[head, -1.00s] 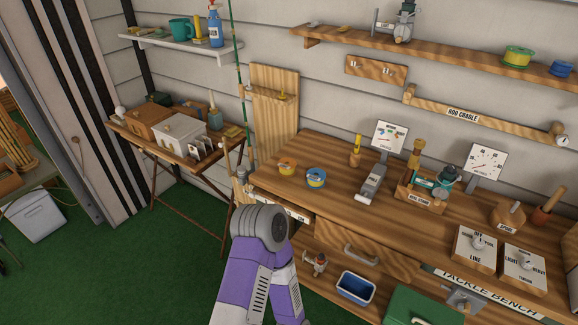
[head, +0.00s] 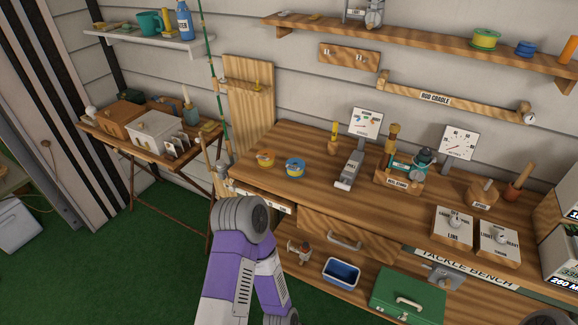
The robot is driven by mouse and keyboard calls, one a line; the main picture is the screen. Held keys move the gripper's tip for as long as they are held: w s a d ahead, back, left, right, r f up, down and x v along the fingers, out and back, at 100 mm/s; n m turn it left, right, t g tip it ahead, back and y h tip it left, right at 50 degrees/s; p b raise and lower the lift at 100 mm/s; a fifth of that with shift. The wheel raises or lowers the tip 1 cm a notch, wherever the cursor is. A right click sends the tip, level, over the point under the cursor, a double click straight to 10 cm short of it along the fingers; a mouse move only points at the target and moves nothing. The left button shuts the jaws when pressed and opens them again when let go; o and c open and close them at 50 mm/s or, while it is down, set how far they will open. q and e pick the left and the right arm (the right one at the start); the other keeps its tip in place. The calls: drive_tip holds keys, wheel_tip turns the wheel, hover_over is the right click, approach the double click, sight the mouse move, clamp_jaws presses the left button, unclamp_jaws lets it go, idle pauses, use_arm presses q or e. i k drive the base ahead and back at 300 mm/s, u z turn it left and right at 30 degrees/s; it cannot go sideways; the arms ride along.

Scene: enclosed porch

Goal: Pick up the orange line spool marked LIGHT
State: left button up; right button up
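An orange cylindrical thing (head: 568,50) stands at the right end of the upper shelf, partly cut off by the picture edge. No LIGHT marking can be read on either orange thing. One of my purple and grey arms rises at the bottom centre, in front of the bench, but its gripper does not show. Neither gripper is in view.
The upper shelf (head: 420,42) also holds a green-and-yellow spool (head: 485,39) and a blue spool (head: 525,48). A green box (head: 408,295) sits below. The bench's front-middle is mostly clear.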

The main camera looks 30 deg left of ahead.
sight(266, 157)
drive_tip(key=u, duration=2.75)
drive_tip(key=i, duration=2.25)
drive_tip(key=z, duration=3.25)
drive_tip(key=i, duration=0.3)
drive_tip(key=z, duration=0.1)
